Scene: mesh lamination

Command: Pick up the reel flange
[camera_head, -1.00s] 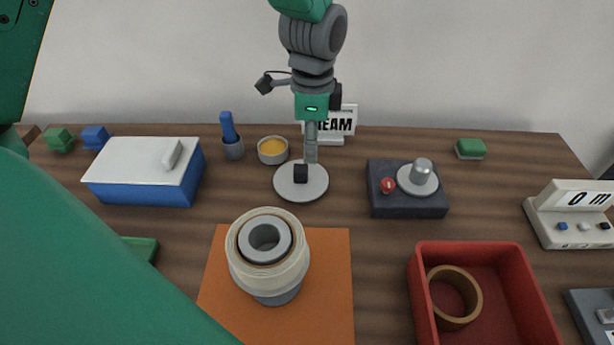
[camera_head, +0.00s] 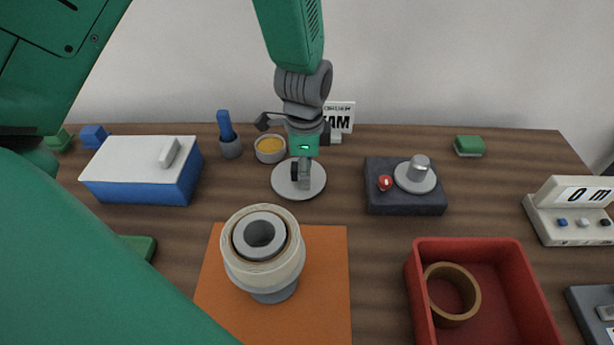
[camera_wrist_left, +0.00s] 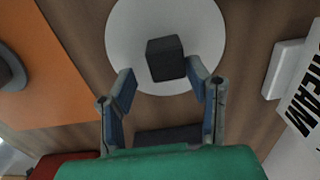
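The reel flange is a pale round disc (camera_head: 313,187) with a dark square knob, lying flat on the table. It also shows in the left wrist view (camera_wrist_left: 130,40), with its dark knob (camera_wrist_left: 166,58) standing up from the middle. My left gripper (camera_head: 300,180) is above the flange, pointing down, and partly hides the knob in the head view. In the left wrist view the two fingers (camera_wrist_left: 160,85) are apart, one on each side of the knob's near edge, with a gap on both sides. My right gripper is not in view.
A roll on a stand (camera_head: 270,290) sits on an orange mat (camera_head: 325,310) in front. Behind the flange are an amber-filled tin (camera_head: 270,150), a blue-handled tool in a cup (camera_head: 230,145) and a sign (camera_head: 340,118). A dark box with a knob (camera_head: 400,203) stands to the right, beyond bare table.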

